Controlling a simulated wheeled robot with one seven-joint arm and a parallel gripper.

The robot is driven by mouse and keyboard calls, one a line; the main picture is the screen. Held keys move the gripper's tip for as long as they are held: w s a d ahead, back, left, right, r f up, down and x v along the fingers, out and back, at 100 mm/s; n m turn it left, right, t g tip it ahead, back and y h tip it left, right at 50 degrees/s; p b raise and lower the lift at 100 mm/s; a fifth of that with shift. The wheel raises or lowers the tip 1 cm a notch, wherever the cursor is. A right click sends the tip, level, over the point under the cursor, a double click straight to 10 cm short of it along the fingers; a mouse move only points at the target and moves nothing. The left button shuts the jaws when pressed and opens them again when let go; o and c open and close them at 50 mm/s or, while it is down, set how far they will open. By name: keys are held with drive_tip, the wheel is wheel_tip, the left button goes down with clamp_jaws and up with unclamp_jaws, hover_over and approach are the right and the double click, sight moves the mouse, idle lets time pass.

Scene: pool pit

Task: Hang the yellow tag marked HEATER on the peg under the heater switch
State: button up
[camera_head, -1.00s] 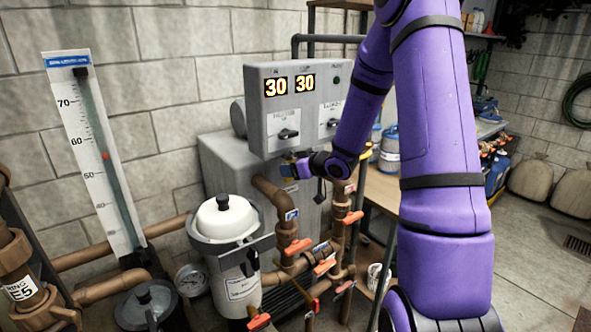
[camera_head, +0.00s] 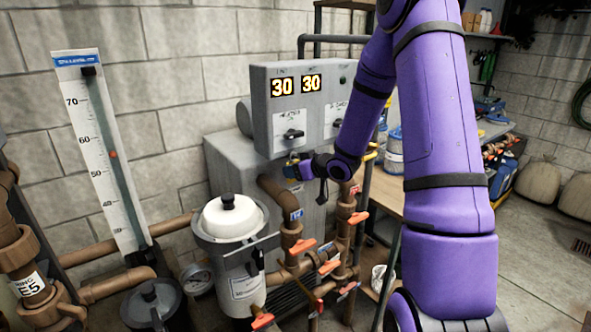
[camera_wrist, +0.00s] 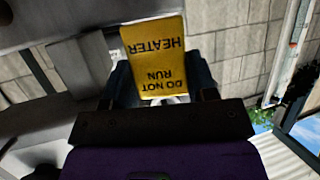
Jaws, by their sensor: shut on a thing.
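The yellow tag (camera_wrist: 155,52) reads DO NOT RUN HEATER, upside down in the wrist view. My gripper (camera_wrist: 163,92) is shut on its lower end as seen there. In the head view my gripper (camera_head: 298,170) is just below the lower edge of the grey control box (camera_head: 262,120), under the left switch (camera_head: 293,134). The tag is only a small yellow speck there. The switch labels are too blurred to read. I cannot make out a peg in either view.
Brown pipes with orange-handled valves (camera_head: 303,246) stand below my gripper. A white-lidded filter pot (camera_head: 229,218) is in front at the left. A tall level gauge (camera_head: 100,150) leans by the block wall. A wooden table (camera_head: 385,195) is behind my arm.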

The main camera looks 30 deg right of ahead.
drive_tip(key=o, duration=1)
drive_tip(key=v, duration=1)
drive_tip(key=shift+s+d+r, duration=0.1)
drive_tip(key=shift+s+r, duration=0.1)
drive_tip(key=shift+s, duration=0.1)
drive_tip(key=shift+r, duration=0.1)
